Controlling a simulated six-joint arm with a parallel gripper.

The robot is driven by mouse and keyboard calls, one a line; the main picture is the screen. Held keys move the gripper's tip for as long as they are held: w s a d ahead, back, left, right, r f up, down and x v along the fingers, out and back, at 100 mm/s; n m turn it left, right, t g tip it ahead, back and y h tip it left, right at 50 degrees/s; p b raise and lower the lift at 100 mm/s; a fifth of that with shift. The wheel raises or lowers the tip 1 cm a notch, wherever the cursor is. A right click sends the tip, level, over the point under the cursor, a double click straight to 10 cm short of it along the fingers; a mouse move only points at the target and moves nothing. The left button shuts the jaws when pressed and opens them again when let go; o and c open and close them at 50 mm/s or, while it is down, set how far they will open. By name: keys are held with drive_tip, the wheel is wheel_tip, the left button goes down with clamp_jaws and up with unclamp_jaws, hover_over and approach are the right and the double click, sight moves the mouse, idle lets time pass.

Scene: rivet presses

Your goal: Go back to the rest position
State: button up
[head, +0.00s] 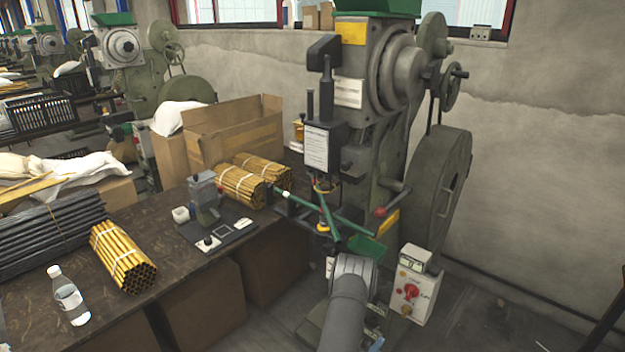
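My grey arm reaches in from the bottom of the head view toward the foot of a large green-grey rivet press (380,130). The arm's rounded, ridged joint lies in front of the press's lower working area. My gripper is hidden behind this part of the arm, so its fingers and anything between them cannot be seen. A green chute-like piece (367,248) shows just above the arm joint. A green bar (322,212) crosses in front of the press, near a red ball knob (380,212).
A dark workbench (185,268) on the left carries bundles of yellow rods (122,257), dark rods (45,232), a bottle (68,296), a small grey device (204,195) and a cardboard box (235,132). A control box (412,297) stands right of my arm. Floor at lower right is mostly clear.

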sight(403, 315)
drive_tip(key=x, duration=1.7)
drive_tip(key=shift+w+d+f, duration=0.1)
drive_tip(key=v, duration=1.8)
drive_tip(key=x, duration=1.7)
drive_tip(key=shift+w+d, duration=0.35)
drive_tip(key=shift+w, duration=0.05)
drive_tip(key=m, duration=1.3)
drive_tip(key=shift+m, duration=2)
